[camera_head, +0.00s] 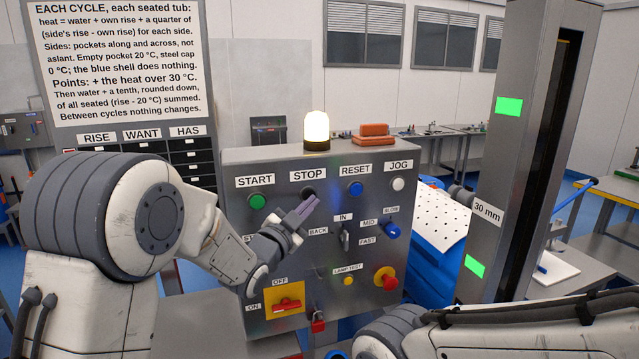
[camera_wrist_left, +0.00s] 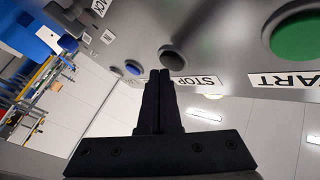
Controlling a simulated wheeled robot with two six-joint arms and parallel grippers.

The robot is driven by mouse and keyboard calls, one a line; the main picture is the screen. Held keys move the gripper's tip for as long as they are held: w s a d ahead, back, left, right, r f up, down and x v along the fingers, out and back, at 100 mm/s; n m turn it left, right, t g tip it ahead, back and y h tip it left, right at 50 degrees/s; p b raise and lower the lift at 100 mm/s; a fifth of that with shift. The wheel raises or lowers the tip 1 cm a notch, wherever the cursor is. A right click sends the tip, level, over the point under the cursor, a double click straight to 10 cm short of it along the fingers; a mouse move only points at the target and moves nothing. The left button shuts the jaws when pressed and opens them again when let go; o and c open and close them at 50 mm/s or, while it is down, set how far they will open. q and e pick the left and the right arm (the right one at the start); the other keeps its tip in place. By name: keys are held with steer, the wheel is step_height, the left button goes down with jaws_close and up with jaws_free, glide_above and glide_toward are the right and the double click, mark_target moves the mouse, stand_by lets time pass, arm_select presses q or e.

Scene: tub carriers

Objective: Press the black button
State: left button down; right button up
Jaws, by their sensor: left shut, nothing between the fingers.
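The black button (camera_head: 307,191) sits under the STOP label on the grey control panel (camera_head: 325,222), between the green START button (camera_head: 257,202) and the blue RESET button (camera_head: 355,188). My left gripper (camera_head: 314,201) is shut and empty, its fingertips right by the black button. In the left wrist view the shut fingertips (camera_wrist_left: 160,72) end just beside the black button (camera_wrist_left: 172,58); I cannot tell whether they touch it. My right gripper is out of view; only part of that arm shows at the lower right.
The panel also carries a white JOG button (camera_head: 398,184), a blue knob (camera_head: 391,230), a small lever (camera_head: 345,239), a red emergency knob (camera_head: 386,278) and a red switch (camera_head: 287,304). A lit lamp (camera_head: 316,130) stands on top. A grey post (camera_head: 530,150) rises at right.

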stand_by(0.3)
arm_select(q)
steer(key=shift+w+a+b, duration=0.15)
steer(key=shift+w+b, duration=0.2)
stand_by(0.4)
steer(key=shift+s+b, duration=0.4)
steer(key=shift+b, duration=0.15)
steer(key=shift+s+d, duration=0.1)
steer(key=shift+d, duration=0.1)
